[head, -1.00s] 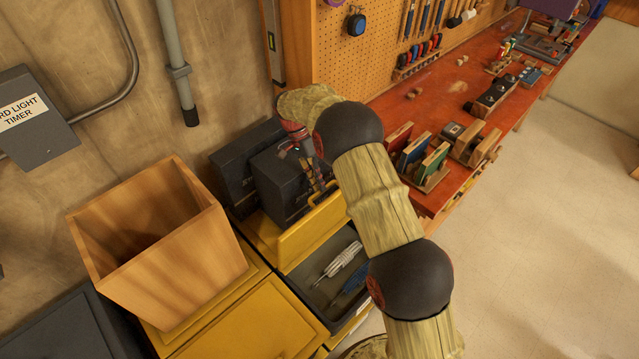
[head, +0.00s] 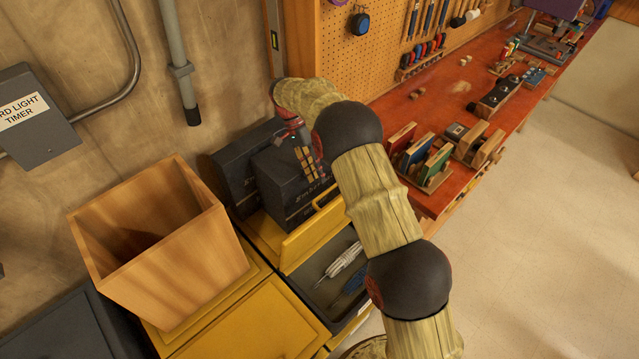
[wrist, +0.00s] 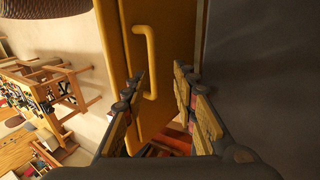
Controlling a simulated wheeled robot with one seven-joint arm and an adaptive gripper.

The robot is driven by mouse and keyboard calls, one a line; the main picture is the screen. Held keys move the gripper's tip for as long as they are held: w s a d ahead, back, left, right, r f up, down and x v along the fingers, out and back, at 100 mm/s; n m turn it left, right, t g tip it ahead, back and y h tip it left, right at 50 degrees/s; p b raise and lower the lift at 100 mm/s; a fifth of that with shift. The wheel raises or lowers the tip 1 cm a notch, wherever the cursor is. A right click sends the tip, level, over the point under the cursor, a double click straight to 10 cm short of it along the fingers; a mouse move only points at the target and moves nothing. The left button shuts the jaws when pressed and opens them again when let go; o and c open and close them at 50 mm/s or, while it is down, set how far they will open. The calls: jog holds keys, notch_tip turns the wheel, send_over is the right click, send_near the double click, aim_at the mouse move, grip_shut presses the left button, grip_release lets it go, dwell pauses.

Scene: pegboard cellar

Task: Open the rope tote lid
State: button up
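The rope tote (head: 312,293) is a dark grey bin with a yellow lid (head: 303,241). The lid stands raised, roughly upright, at the tote's back edge, leaving the inside open to view. A coil of white rope (head: 345,260) and a blue one (head: 355,281) lie inside. My gripper (head: 314,180) is behind and above the raised lid, beside the dark boxes. In the wrist view, the yellow lid (wrist: 176,40) and its handle (wrist: 151,62) show beyond my spread, empty fingers (wrist: 160,83). I see no grip on the handle; its exact distance from the fingers is unclear.
Dark boxes (head: 285,181) stand behind the tote, close to my gripper. An orange workbench (head: 440,100) with racks runs to the right; the floor beyond is clear.

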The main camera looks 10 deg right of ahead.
jog(key=shift+v, duration=1.5)
jog(key=shift+s+d+r, duration=0.1)
jog(key=shift+d, duration=0.05)
